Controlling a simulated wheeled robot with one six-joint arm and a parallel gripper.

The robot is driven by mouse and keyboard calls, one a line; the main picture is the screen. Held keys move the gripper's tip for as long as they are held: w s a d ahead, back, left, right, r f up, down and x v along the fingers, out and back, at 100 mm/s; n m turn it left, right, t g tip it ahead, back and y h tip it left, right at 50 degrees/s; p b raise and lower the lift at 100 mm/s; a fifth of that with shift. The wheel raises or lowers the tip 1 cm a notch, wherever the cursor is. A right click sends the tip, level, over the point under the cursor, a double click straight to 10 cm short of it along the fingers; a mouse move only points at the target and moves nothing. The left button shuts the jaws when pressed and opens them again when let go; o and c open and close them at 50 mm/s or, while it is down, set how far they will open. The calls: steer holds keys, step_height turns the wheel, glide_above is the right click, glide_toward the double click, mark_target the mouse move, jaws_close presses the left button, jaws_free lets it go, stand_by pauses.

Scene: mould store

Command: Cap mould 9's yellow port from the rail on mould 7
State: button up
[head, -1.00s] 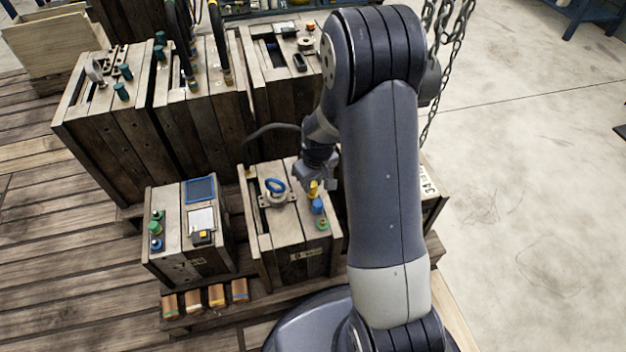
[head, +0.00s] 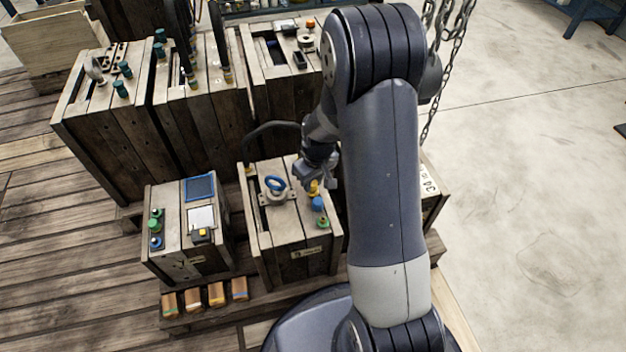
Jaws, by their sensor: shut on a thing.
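My gripper (head: 316,177) is at the far right part of the top of the middle wooden mould (head: 284,236), shut on a small yellow piece (head: 314,187). The jaws partly hide this piece, and I cannot tell whether it is a cap, the port, or one seated on the other. In front of it on the same mould are a blue fitting (head: 318,204) and a green one (head: 323,221). The smaller mould (head: 185,262) at left carries a row of green and blue caps (head: 155,226) along its left side. The mould numbers are too small to read surely.
A blue ring handle (head: 275,184) stands on the middle mould, left of my gripper. A black curved hose or handle (head: 268,126) arches behind it. Larger crates (head: 120,160) fill the back. Chains (head: 440,60) hang at right. Several orange-brown blocks (head: 216,294) lie in front.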

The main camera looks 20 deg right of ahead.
steer(key=shift+f+b, duration=0.65)
steer(key=shift+f, duration=0.1)
stand_by(1.0)
steer(key=o, duration=1)
steer(key=r+p, duration=0.1)
steer(key=r, duration=0.2)
steer(key=r+p, duration=0.1)
steer(key=r, duration=0.3)
steer(key=s+r+p, duration=0.1)
steer(key=r, duration=0.2)
steer(key=shift+s+d+r+p, duration=0.1)
steer(key=shift+d+r+p, duration=0.15)
steer(key=shift+r+p, duration=0.15)
steer(key=shift+f, duration=0.1)
steer(key=f+b, duration=0.1)
steer(key=f, duration=0.2)
steer(key=f+b, duration=0.1)
steer(key=f, duration=0.3)
steer(key=w+f+b, duration=0.1)
steer(key=f, duration=0.2)
steer(key=shift+w+a+f+b, duration=0.1)
steer(key=shift+a+f+b, duration=0.2)
steer(key=shift+b, duration=0.1)
steer(key=shift+r, duration=0.25)
